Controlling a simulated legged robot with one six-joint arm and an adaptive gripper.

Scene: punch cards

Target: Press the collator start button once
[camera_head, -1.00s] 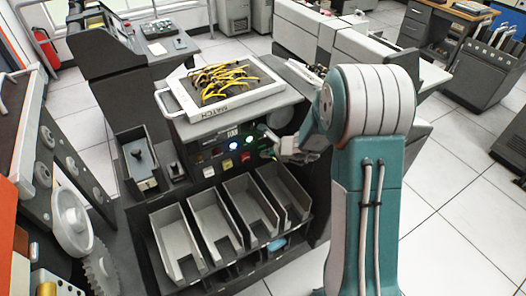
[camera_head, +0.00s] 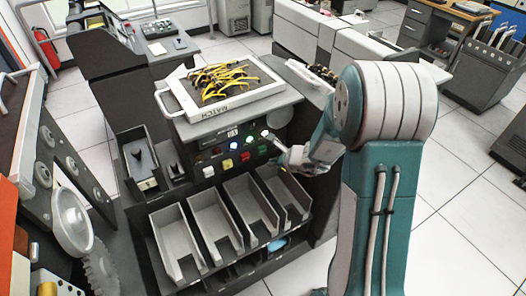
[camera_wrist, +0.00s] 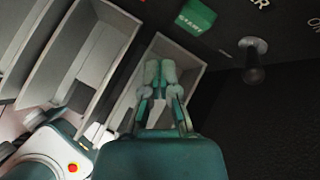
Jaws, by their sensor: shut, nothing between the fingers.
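The collator (camera_head: 290,100) stands in the middle of the head view with a dark front panel of coloured buttons. The green start button (camera_wrist: 196,16) shows its START label at the top of the wrist view. It seems to be the rightmost button (camera_head: 262,150) of the row in the head view. My gripper (camera_head: 274,138) is shut and empty, close to the right end of the panel. In the wrist view its fingertips (camera_wrist: 160,68) lie below and left of the start button. I see a gap there, and no contact.
Grey open bins (camera_head: 212,225) stand in a row below the panel. A tray of yellow cables (camera_head: 180,92) rests on top.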

